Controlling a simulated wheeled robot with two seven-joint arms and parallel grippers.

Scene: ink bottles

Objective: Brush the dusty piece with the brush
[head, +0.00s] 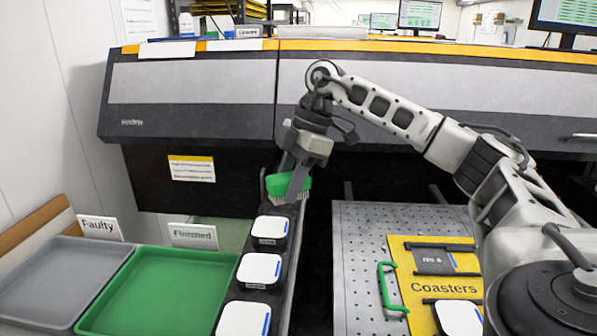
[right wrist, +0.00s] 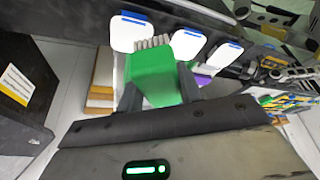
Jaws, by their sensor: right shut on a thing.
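My right gripper (head: 292,180) is shut on a green brush (head: 284,186). It holds the brush bristles-down above the far end of the dark rail (head: 297,243), just beyond the farthest of the white pieces there. In the right wrist view the green brush (right wrist: 153,78) sits between the fingers, its pale bristles near the white pieces. Three white rounded-square pieces with blue edge marks lie in a row on the rail: far (head: 270,228), middle (head: 260,268) and near (head: 243,318). I cannot tell which piece is dusty. My left gripper is out of view.
A grey tray (head: 20,325) by the Faulty sign (head: 100,226) and an empty green tray (head: 95,322) by the Finished sign (head: 193,236) stand at left. A large machine stands behind.

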